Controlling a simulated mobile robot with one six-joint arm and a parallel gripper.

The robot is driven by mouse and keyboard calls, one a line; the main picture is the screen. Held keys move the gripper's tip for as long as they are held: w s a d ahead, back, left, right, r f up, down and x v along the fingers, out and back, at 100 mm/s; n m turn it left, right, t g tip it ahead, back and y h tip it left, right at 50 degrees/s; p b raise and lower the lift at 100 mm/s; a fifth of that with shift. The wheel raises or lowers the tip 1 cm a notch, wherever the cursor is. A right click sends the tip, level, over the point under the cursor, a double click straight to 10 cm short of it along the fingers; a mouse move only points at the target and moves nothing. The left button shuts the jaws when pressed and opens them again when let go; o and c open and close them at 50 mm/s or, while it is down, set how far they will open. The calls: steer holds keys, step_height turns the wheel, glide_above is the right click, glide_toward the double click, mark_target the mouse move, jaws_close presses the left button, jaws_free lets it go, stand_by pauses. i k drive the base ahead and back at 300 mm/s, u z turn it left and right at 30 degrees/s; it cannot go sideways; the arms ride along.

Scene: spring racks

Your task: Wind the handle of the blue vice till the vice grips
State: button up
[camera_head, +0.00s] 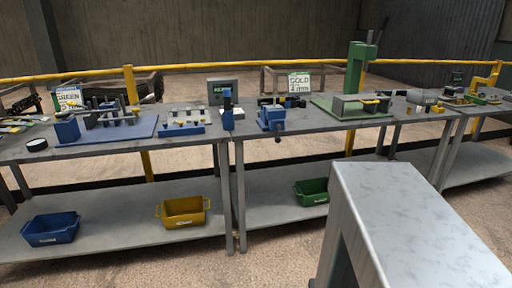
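The blue vice (270,116) stands on the grey bench top, near its front edge and right of the picture's middle line. A small dark handle (278,134) shows at its front, hanging at the bench edge. The vice is small in the picture, so I cannot tell how far its jaws are open or whether anything is between them. My gripper is not in view.
A blue upright device (228,110) stands left of the vice. A yellow bin (184,212), a blue bin (51,229) and a green bin (311,192) sit on the lower shelf. A yellow rail (200,67) runs behind.

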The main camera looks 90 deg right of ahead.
mark_target(277, 140)
steer(key=u, duration=0.85)
steer(key=k, duration=0.8)
steer(key=z, duration=2.05)
